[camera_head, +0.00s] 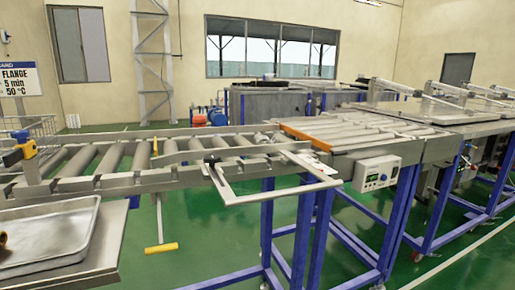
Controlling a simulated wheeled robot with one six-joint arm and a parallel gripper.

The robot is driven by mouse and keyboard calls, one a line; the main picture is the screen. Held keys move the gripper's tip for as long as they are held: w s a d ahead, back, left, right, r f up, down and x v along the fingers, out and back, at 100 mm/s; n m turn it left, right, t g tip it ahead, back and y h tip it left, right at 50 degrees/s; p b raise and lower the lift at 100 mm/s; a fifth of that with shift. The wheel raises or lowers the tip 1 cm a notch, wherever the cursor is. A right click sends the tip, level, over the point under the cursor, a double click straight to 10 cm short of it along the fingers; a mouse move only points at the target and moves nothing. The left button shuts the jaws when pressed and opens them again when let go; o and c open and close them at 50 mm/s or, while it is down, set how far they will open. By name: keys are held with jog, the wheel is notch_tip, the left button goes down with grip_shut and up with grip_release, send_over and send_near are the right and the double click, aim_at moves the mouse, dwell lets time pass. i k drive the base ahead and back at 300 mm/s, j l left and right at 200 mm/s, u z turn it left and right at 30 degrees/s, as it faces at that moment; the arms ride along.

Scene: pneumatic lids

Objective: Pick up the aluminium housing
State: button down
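On the far side of the roller conveyor (122,182), just left of the orange edge, sits a small grey metallic part (262,138). It may be the aluminium housing, but it is too small and far to be sure. A shallow metal tray (70,232) is at the lower left. A brass-coloured piece (2,239) shows in it, cut off by the picture's edge. My gripper is not in view.
A rectangular metal frame (262,198) juts from the conveyor's near side. A yellow-ended handle (162,248) hangs below. A second roller section (345,130) with an orange edge (305,137) and a control box (377,173) stand right. Green floor (205,255) is open in front.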

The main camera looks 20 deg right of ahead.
aim_at(262, 137)
jog(key=i+l, duration=0.45)
jog(key=l, duration=0.15)
jog(key=i+l, duration=0.45)
jog(key=l, duration=0.15)
jog(key=i+l, duration=0.45)
jog(key=l, duration=0.15)
